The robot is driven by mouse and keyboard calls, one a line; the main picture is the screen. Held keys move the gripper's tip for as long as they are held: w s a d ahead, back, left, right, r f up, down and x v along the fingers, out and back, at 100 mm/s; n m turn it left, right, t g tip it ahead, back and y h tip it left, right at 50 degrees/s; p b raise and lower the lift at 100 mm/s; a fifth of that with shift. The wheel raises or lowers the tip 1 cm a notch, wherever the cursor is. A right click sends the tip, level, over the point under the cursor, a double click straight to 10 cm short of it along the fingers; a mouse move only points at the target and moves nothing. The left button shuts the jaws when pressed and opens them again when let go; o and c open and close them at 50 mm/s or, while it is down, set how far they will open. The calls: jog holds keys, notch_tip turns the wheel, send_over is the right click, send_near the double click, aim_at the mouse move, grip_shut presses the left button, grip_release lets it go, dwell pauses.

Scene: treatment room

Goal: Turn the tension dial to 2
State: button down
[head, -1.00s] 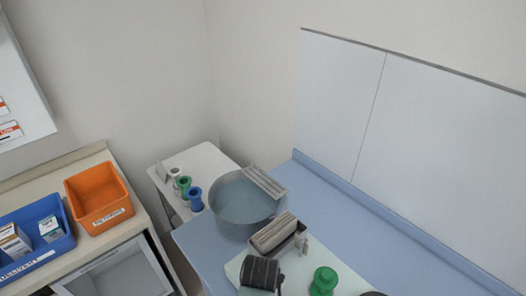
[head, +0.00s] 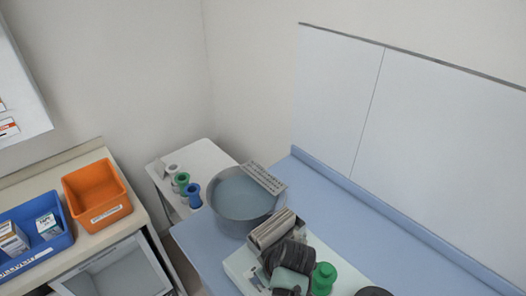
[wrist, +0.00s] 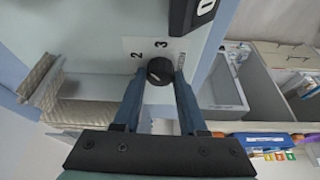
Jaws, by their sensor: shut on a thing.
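The tension dial (wrist: 160,71) is a small round black knob on a pale panel in the wrist view. The printed numbers 2 and 3 show beside it, with other marks partly covered by a finger. A short light mark shows on the knob, but I cannot tell for certain which number it points to. My gripper (wrist: 157,86) has its two blue fingers on either side of the knob and is shut on it. In the head view my dark wrist is over the pale device (head: 237,266) at the bottom; the dial is hidden there.
A grey basin (head: 240,206) stands behind the device on the blue counter (head: 335,225). A green knob-like object (head: 323,279) is close to the right of my wrist. An orange bin (head: 96,192) and a blue bin (head: 37,233) stand at the left. The counter at the right is clear.

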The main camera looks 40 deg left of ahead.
jog(key=shift+w+n+g+b, duration=0.1)
jog(key=shift+n+g+b, duration=0.65)
jog(key=shift+n, duration=0.95)
jog(key=c, duration=0.5)
grip_release()
jog(key=shift+o, duration=0.2)
jog(key=shift+r, duration=0.15)
